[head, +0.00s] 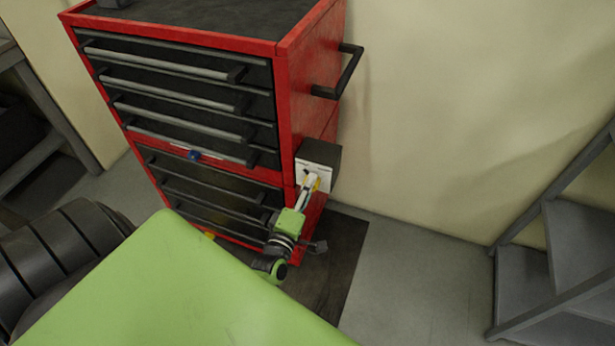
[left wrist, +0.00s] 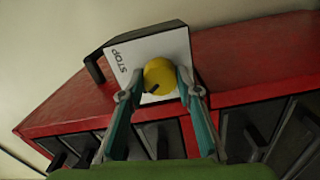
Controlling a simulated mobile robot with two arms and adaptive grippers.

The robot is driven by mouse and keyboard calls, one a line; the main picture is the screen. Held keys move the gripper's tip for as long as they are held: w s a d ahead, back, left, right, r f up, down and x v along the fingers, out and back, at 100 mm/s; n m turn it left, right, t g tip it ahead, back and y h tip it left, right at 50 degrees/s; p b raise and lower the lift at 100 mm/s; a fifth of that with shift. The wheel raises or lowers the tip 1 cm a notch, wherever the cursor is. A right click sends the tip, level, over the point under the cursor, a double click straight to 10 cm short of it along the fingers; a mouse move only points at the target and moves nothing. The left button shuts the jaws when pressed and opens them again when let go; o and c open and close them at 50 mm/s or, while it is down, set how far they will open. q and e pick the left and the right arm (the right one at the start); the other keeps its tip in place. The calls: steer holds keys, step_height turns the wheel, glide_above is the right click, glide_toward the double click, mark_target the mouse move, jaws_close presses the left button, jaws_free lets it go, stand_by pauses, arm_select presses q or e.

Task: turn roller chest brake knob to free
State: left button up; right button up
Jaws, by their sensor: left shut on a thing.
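The red roller chest (head: 287,118) stands against the wall with its dark drawers shut. A dark box with a white plate (head: 301,172) sits on its right side. In the left wrist view the white plate (left wrist: 125,58) bears the word STOP near its left edge. The round yellow brake knob (left wrist: 158,73) is on this plate, with a short dark mark at its lower left edge. My left gripper (left wrist: 160,84) has one finger on each side of the knob and is shut on it. In the head view my left gripper (head: 312,183) largely hides the knob. My right gripper is not in view.
A black side handle (head: 350,72) sticks out above the box. A dark mat (head: 335,262) lies under the chest. Grey shelving (head: 560,240) stands at the right and a dark rack (head: 40,110) at the left. The floor between mat and shelving is clear.

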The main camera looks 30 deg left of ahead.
arm_select(q)
steer(key=shift+w+d+r+n, duration=0.15)
steer(key=shift+d+n, duration=0.15)
steer(key=shift+n, duration=0.7)
steer(key=shift+a, duration=0.1)
steer(key=shift+r, duration=0.1)
steer(key=o, duration=1.1)
steer(key=v, duration=1.2)
steer(key=shift+d, duration=0.35)
